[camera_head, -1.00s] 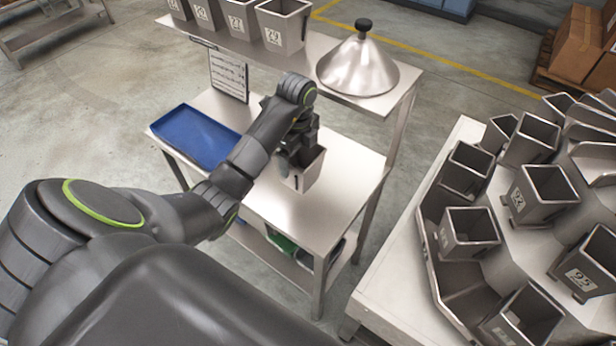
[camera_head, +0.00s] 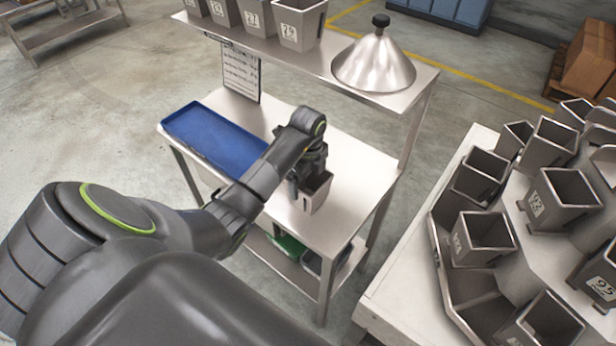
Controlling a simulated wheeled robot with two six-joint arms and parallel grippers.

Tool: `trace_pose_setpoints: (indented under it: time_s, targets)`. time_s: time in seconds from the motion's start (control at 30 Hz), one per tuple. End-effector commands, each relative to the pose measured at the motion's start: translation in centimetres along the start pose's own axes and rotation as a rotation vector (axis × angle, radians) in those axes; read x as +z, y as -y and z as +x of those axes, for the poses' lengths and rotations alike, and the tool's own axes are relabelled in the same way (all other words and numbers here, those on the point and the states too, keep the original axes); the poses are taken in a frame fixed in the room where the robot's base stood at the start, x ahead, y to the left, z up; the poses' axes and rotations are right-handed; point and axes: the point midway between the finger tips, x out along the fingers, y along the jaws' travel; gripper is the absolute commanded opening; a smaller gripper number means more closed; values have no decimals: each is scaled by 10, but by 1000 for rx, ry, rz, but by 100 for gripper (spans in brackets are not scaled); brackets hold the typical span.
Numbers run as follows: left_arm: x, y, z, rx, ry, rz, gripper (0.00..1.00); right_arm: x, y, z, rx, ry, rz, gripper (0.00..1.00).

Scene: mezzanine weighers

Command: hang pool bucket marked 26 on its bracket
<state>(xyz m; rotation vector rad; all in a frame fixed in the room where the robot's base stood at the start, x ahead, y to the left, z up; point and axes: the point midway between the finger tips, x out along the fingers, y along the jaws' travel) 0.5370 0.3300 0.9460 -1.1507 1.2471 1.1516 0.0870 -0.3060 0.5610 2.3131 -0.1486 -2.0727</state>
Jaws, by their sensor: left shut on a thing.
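My left gripper (camera_head: 305,180) is shut on a grey metal bucket (camera_head: 318,194). The bucket is upright at the right half of the steel workbench (camera_head: 350,165); whether it touches the bench top I cannot tell. The gripper and forearm hide part of it, and no number on it can be read. On the right, a weigher (camera_head: 505,255) carries a ring of similar buckets, some with number labels, such as one (camera_head: 566,200) that seems to read 22 or 27 and one (camera_head: 597,278) that seems to read 95. A bucket marked 26 and its bracket cannot be made out. My right gripper is not in view.
A blue tray (camera_head: 216,137) lies on the bench's left part. The upper shelf (camera_head: 320,60) holds several labelled buckets (camera_head: 299,25) and a metal cone (camera_head: 374,62). A printed sheet (camera_head: 241,72) stands behind the tray. Open floor separates the bench from the weigher.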

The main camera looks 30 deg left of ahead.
Motion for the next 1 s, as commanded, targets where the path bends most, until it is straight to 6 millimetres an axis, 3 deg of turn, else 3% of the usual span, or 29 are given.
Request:
trace_pose_setpoints:
  time_s: [0.23, 0.27, 0.63, 0.87, 0.9, 1.0]
  targets:
    - [0, 1, 3, -2, 1, 0, 53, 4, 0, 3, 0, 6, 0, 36]
    - [0, 0, 3, -1, 1, 0, 100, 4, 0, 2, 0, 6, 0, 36]
    - [1, 1, -5, -4, 2, 0, 100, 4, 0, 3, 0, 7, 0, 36]
    - [1, 2, -48, -9, 4, 2, 100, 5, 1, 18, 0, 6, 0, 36]
    - [1, 0, -60, -2, 2, 0, 100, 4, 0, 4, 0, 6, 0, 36]
    - [0, 0, -74, -1, 1, -1, 100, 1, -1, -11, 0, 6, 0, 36]
